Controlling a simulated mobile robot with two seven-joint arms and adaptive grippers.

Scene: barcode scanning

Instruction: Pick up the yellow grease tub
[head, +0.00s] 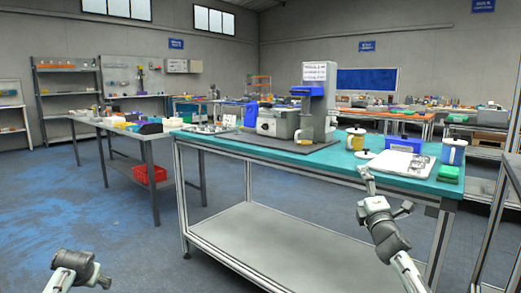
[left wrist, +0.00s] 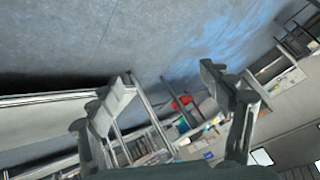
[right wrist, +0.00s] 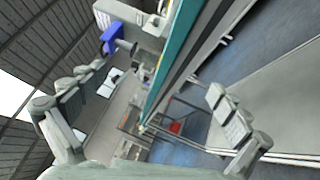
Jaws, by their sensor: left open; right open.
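A small tub with a yellow body (head: 355,143), which looks like the yellow grease tub, stands upright on the teal bench top (head: 285,152), right of the grey machine. My right gripper (head: 366,178) is at the bench's front edge, in front of and below the tub, apart from it. The right wrist view shows its fingers (right wrist: 150,88) spread and empty. I cannot make out the tub in that view. My left gripper (head: 98,282) is low at the bottom left, far from the bench. Its fingers (left wrist: 165,95) are spread and empty in the left wrist view.
A white round lid-like piece (head: 365,154), a white tray (head: 397,163), a blue-and-white container (head: 453,152) and a green box (head: 448,173) lie near the tub. The grey machine (head: 278,122) stands left.

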